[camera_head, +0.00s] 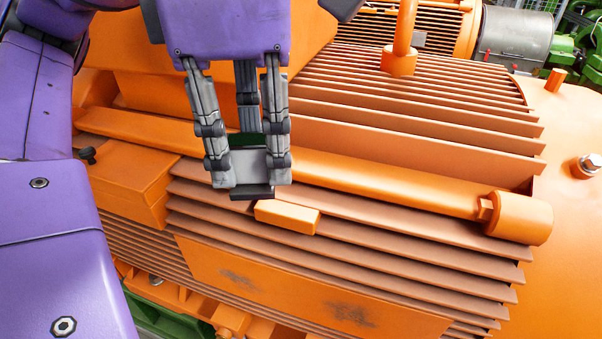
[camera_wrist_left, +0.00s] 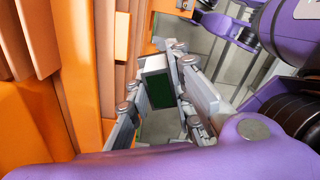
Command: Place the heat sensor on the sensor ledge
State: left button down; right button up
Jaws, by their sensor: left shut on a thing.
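My left gripper (camera_head: 250,178) comes down from the top of the head view, with its grey fingers shut on the heat sensor (camera_head: 246,163), a small light-grey box with a dark green face. The left wrist view also shows the sensor (camera_wrist_left: 157,84) between the fingers, green face towards the camera. A small orange block (camera_head: 287,216), which looks like the sensor ledge, sticks out from the ribbed motor side, just below and right of the fingertips in the head view. Whether sensor and ledge touch cannot be told. My right gripper cannot be made out.
The large orange motor housing (camera_head: 400,160) has several cooling fins. A thick orange tube (camera_head: 390,189) runs along it above the ledge. An orange box (camera_head: 130,189) juts out at the left. Green machinery (camera_head: 172,320) lies below. Open space shows on the sensor's right in the wrist view.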

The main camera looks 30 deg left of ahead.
pick_arm(q)
jog(key=w+f, duration=0.2)
jog(key=w, duration=0.1)
jog(key=w+a+f, duration=0.1)
jog(key=w+f, duration=0.2)
jog(key=w+a+f, duration=0.1)
jog(key=w+f, duration=0.1)
jog(key=w, duration=0.1)
jog(key=shift+w+a+f+b, duration=0.2)
jog(key=shift+w+a+b, duration=0.05)
jog(key=shift+b, duration=0.15)
jog(key=shift+w+a+f, duration=0.1)
jog(key=shift+w+f, duration=0.45)
jog(key=shift+f, duration=0.05)
notch_tip(320, 180, down, 3)
jog(key=shift+w+f, duration=0.15)
jog(key=shift+a, duration=0.1)
pick_arm(e)
jog(key=shift+s+d+f, duration=0.3)
jog(key=shift+s+f, duration=0.2)
jog(key=shift+f, duration=0.15)
